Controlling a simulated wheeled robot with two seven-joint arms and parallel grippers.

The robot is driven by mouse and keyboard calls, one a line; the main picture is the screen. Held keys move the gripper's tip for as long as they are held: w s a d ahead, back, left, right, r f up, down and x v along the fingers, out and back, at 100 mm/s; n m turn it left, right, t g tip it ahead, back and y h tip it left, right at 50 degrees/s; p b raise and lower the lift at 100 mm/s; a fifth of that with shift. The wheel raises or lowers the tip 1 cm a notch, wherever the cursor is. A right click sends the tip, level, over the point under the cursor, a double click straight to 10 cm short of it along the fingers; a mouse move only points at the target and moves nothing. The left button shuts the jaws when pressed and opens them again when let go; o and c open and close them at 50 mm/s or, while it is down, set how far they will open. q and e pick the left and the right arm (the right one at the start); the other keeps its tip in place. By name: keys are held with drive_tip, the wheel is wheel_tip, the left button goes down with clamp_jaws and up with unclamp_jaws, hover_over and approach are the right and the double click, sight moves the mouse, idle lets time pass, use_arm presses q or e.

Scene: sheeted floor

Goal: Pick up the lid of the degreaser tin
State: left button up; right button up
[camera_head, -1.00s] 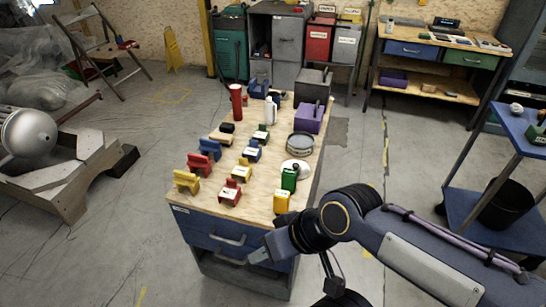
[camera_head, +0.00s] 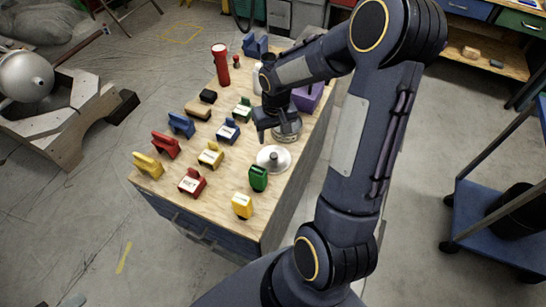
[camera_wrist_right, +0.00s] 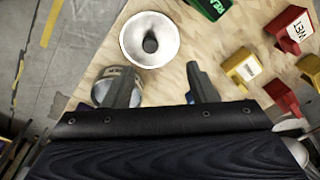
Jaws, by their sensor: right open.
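The lid (camera_head: 273,159) is a pale metal disc with a knob in the middle, lying knob up on the wooden bench top. It also shows whole in the right wrist view (camera_wrist_right: 133,50), where the knob looks dark. The round grey tin (camera_head: 288,136) stands open behind it, partly hidden by my gripper; in the wrist view the tin (camera_wrist_right: 102,92) shows behind the left finger. My right gripper (camera_head: 276,135) is open and empty, above the bench over the tin's near side. In the wrist view its fingers (camera_wrist_right: 161,78) point toward the lid, apart from it. My left gripper is out of view.
Several coloured labelled blocks fill the left side. A purple box (camera_head: 308,97) and a red flask (camera_head: 221,64) stand farther back.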

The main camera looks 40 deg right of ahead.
hover_over(274, 155)
drive_tip(key=shift+g, duration=0.4)
wheel_tip(274, 155, down, 5)
drive_tip(key=shift+s+d, duration=0.1)
drive_tip(key=shift+d, duration=0.05)
drive_tip(key=f+p, duration=0.1)
drive_tip(key=f, duration=0.7)
drive_tip(key=shift+w+p, duration=0.2)
drive_tip(key=shift+p, duration=0.2)
drive_tip(key=c, duration=1.1)
drive_tip(key=shift+o, duration=0.2)
drive_tip(key=shift+r, duration=0.1)
